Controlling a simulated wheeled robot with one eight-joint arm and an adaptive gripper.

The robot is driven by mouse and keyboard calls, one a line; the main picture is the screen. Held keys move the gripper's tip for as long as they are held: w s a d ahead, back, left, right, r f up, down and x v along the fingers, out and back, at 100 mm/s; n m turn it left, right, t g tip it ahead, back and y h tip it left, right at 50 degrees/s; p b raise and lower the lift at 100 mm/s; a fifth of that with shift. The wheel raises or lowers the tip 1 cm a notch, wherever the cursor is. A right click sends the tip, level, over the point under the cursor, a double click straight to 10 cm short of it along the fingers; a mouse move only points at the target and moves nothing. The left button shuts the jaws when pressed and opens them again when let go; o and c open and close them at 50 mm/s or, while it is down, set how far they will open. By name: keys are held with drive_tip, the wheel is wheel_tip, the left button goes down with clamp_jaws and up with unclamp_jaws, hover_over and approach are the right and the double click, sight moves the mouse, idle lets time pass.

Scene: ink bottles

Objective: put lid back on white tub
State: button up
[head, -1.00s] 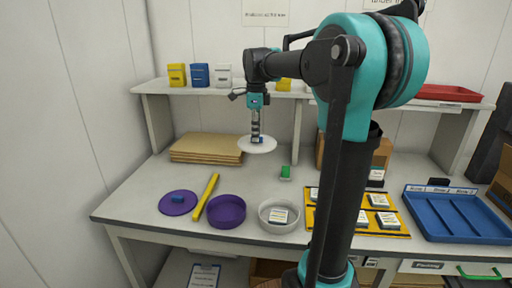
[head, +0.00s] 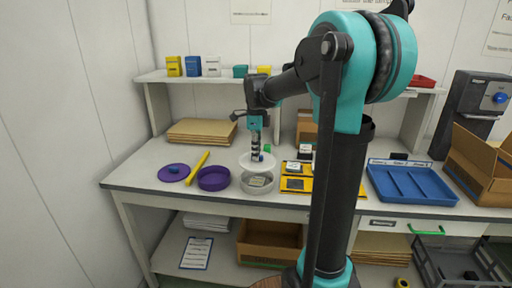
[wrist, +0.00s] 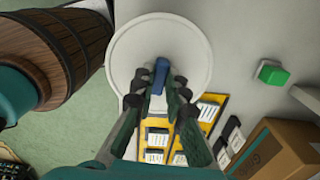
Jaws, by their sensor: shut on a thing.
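The white lid (head: 247,163), a flat round disc with a small blue handle (head: 261,158), hangs roughly level just above the white tub (head: 243,187). My gripper (head: 256,157) is shut on the blue handle. In the wrist view my gripper (wrist: 157,92) pinches the handle (wrist: 161,72) near the middle of the lid (wrist: 140,50). The tub is hidden under the lid there. In the head view a gap seems to show between the lid and the tub's rim.
A purple tub (head: 213,178) stands left of the white tub. A purple lid (head: 173,173) and a yellow bar (head: 197,168) lie farther left. A yellow mat (head: 292,185) with labelled items is close on the right, and a blue tray (head: 411,186) beyond. A green block (head: 267,148) sits behind.

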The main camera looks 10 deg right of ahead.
drive_tip(key=shift+f, duration=3.15)
drive_tip(key=shift+f, duration=0.15)
drive_tip(key=o, duration=1.2)
drive_tip(key=shift+o, duration=0.2)
drive_tip(key=shift+r, duration=3.5)
clamp_jaws()
